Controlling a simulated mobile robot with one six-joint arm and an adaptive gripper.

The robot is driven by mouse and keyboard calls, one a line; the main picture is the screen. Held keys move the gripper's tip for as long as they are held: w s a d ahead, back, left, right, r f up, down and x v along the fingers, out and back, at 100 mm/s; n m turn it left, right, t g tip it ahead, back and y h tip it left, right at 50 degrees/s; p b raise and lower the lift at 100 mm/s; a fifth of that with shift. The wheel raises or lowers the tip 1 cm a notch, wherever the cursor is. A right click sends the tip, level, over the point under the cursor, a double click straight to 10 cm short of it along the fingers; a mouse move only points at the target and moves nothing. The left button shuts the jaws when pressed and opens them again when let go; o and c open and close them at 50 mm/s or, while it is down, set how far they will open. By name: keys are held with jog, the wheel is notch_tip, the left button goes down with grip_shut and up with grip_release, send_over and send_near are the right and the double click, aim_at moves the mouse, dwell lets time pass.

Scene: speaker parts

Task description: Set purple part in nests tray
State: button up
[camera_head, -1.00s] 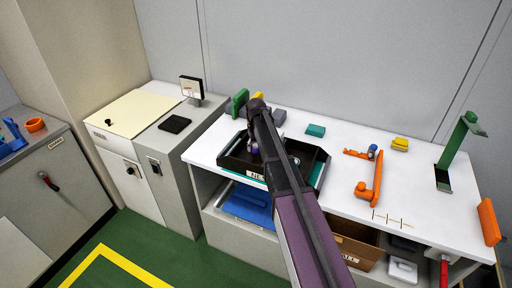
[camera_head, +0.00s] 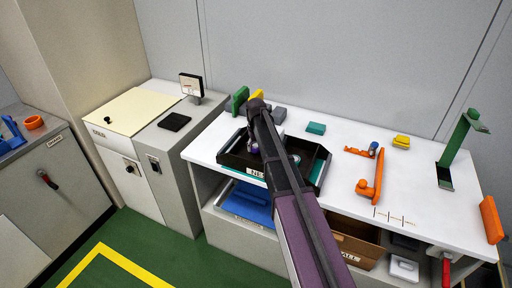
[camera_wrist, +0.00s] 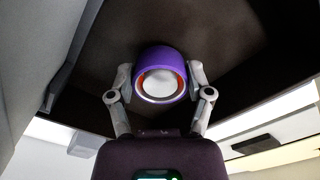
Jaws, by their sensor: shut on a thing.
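The purple part (camera_wrist: 160,58) is a short purple cylinder with a pale domed centre and an orange-red inner ring. In the wrist view it sits between the two fingers of my gripper (camera_wrist: 160,80), which is shut on it. The dark nests tray (camera_wrist: 240,55) fills the background behind it. In the head view the black tray (camera_head: 232,161) stands on the white table, and my arm crosses over it. A small bit of purple (camera_head: 254,149) shows beside my arm, over the tray. I cannot tell whether the part touches the tray floor.
A teal block (camera_head: 316,128), a yellow block (camera_head: 401,142) and an orange clamp (camera_head: 371,182) are on the white table. A green stand (camera_head: 457,145) is at the right. A blue bin (camera_head: 247,204) and a brown box (camera_head: 357,246) sit on the shelf below.

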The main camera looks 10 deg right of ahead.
jog(key=shift+f+b, duration=0.45)
jog(key=shift+f, duration=0.05)
jog(key=o, duration=1.3)
notch_tip(320, 180, up, 11)
jog(key=p, duration=1)
jog(key=shift+f+p, duration=0.2)
jog(key=shift+p, duration=0.1)
